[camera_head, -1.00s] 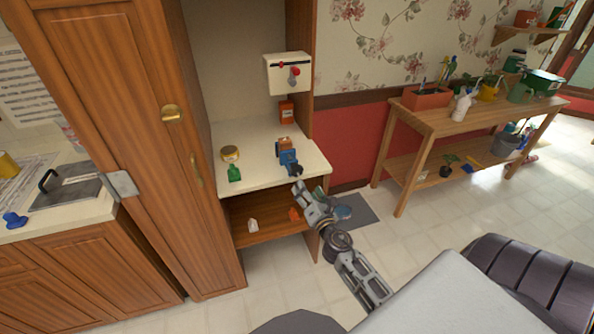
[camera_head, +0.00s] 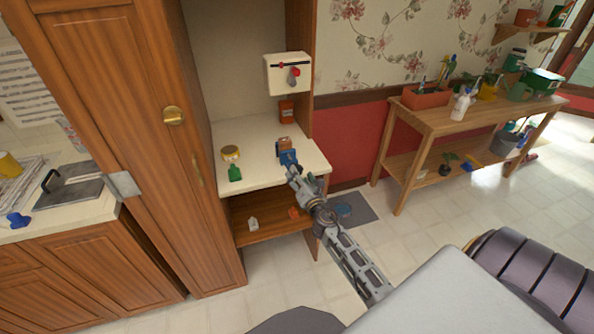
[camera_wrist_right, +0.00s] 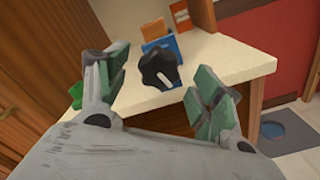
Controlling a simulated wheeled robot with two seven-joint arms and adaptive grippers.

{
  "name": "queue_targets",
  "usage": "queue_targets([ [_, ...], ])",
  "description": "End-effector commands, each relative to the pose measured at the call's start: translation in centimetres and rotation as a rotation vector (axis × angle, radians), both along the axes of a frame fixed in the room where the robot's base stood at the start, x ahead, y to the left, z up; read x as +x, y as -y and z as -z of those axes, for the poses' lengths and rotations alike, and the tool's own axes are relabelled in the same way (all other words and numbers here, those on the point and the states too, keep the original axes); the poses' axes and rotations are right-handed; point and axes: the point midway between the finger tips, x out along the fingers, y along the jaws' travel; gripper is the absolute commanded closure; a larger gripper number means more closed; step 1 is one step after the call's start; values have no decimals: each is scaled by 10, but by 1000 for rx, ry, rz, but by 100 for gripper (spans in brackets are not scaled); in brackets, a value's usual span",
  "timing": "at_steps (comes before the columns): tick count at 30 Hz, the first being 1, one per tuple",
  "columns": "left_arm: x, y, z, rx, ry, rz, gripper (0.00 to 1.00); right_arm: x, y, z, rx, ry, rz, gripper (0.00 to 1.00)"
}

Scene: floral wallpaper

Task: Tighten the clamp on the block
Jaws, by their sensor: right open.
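The blue clamp (camera_head: 288,157) stands on the cream counter near its front right, with a wooden block (camera_head: 284,143) at its top. In the right wrist view the blue clamp body (camera_wrist_right: 161,48) and its black knob (camera_wrist_right: 158,67) with a white mark show between my fingers. My right gripper (camera_head: 297,176) is open at the counter's front edge, just in front of the clamp. In the right wrist view my right gripper (camera_wrist_right: 160,88) has a finger on each side of the knob, apart from it. My left gripper is not in view.
The cream counter (camera_head: 262,178) also holds a green bottle (camera_head: 235,173) and a yellow-lidded jar (camera_head: 231,153), left of the clamp. A tall wooden cabinet (camera_head: 130,130) bounds the left side. A lower shelf (camera_head: 268,230) lies below.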

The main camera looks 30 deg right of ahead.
Motion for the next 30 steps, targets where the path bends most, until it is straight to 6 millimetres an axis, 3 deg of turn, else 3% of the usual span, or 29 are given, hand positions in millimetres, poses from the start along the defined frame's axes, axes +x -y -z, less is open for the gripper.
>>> queue_targets([
  [13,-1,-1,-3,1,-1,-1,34,32,8,-1,0,1,1,34],
  [28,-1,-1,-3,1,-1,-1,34,37,9,0,0,0,0,34],
  [30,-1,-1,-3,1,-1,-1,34,37,9,0,0,0,0,43],
])
